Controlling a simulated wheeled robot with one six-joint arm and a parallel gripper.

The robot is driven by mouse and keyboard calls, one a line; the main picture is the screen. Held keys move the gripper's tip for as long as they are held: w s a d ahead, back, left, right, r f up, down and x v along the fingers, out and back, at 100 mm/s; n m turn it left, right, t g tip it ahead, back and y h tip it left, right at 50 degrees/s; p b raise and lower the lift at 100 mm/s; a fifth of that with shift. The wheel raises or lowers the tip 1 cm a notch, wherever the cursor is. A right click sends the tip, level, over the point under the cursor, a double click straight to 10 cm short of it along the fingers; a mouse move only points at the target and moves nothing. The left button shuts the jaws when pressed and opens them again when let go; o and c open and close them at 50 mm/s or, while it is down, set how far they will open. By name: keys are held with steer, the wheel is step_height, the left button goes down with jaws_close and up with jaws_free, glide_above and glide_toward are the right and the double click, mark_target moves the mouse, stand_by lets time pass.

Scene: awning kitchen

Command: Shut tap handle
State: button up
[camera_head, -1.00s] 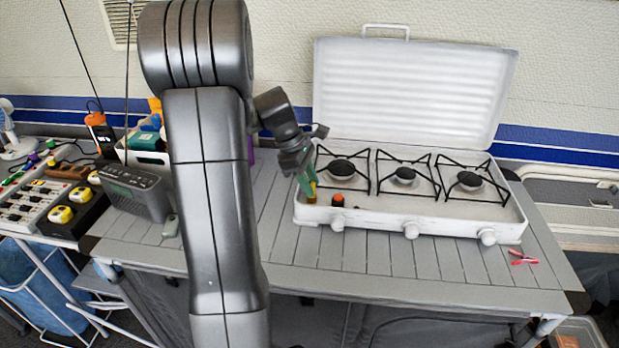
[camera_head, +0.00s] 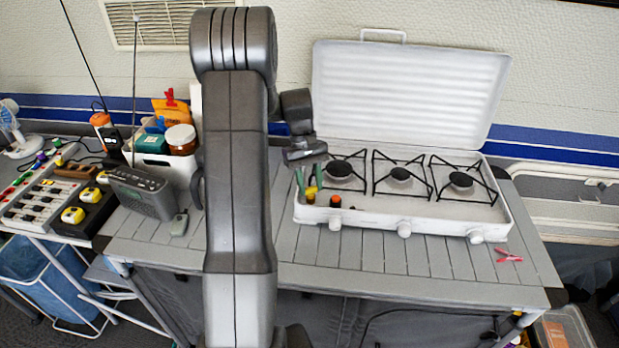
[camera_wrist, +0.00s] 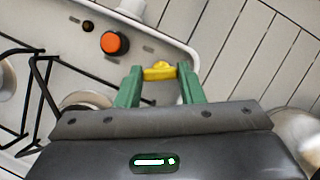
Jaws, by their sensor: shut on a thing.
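The tap handle (camera_wrist: 160,71) is a small yellow piece at the front left corner of the white gas stove. It also shows in the head view (camera_head: 311,195), small and below my fingers. My gripper (camera_wrist: 159,82) has two green fingers that reach down from above, one on each side of the handle. In the head view my gripper (camera_head: 309,182) stands at the stove's left end, shut on the yellow handle. The lower part of the tap is hard to make out.
The white stove (camera_head: 378,219) has its lid (camera_head: 408,95) raised behind several black burner grates. An orange-red knob (camera_wrist: 114,42) sits close beside the handle. White knobs line the stove's front. A grey radio (camera_head: 145,195) stands to the left; the table front right is mostly clear.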

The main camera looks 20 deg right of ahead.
steer(key=m+y, duration=0.1)
steer(key=m, duration=0.2)
steer(key=m+y+p, duration=0.1)
steer(key=m, duration=0.1)
steer(key=shift+d+m+t, duration=0.2)
steer(key=shift+m+t, duration=0.2)
stand_by(0.4)
steer(key=o, duration=1)
steer(key=v, duration=1.3)
steer(key=shift+w+d+r, duration=0.1)
steer(key=shift+d+r, duration=0.1)
steer(key=shift+r, duration=0.15)
